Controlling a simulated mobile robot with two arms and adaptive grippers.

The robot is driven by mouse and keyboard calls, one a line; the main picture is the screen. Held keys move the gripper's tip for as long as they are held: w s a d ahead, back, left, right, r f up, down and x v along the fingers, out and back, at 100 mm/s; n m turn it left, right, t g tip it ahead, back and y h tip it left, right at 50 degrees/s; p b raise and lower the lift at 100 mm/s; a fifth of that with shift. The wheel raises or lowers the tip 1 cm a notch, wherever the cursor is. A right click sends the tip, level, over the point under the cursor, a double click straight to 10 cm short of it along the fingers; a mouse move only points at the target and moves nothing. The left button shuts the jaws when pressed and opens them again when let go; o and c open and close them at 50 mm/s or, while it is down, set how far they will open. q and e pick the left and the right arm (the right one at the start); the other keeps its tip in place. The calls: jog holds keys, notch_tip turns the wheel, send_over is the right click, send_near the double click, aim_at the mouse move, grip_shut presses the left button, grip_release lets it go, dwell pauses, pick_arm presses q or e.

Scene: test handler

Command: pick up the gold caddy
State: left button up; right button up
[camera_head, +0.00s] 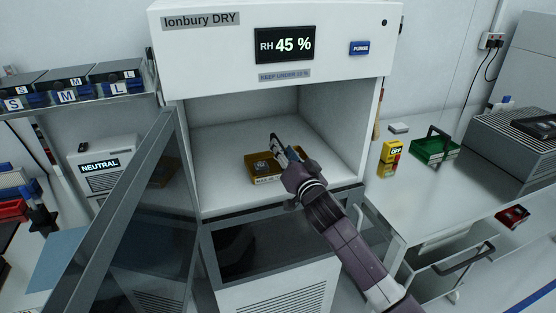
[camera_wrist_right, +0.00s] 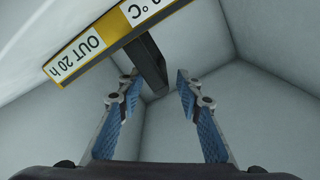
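The gold caddy (camera_head: 262,180) sits on the floor of the open dry cabinet (camera_head: 222,192), with a label on its front. My right gripper (camera_head: 275,142) reaches into the cabinet over the caddy and covers part of it in the head view. In the right wrist view, the gripper (camera_wrist_right: 155,92) is open with blue-padded fingers apart. The caddy's gold edge (camera_wrist_right: 75,72) shows there with white labels, and its dark handle (camera_wrist_right: 148,66) lies ahead, in line with the gap. I cannot tell whether the handle is between the fingers. My left gripper is not in view.
The cabinet's glass door (camera_head: 105,215) stands open at left. The cabinet walls enclose my right gripper. At right, a bench (camera_head: 440,195) holds a green caddy (camera_head: 433,150), a yellow box marked OFF (camera_head: 391,151) and a grey machine (camera_head: 510,140). A shelf (camera_head: 80,103) holds boxes at left.

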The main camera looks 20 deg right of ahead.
jog(key=shift+w+r+p, duration=0.15)
jog(key=shift+w+p, duration=0.15)
jog(key=shift+w, duration=0.35)
jog(key=shift+w+a+f+p, duration=0.1)
jog(key=shift+w+f+p, duration=0.1)
jog(key=shift+w, duration=0.85)
jog(key=shift+w+a+f+p, duration=0.1)
jog(key=shift+w+p, duration=0.1)
jog(key=shift+w, duration=0.8)
grip_shut()
jog(key=shift+r, duration=0.15)
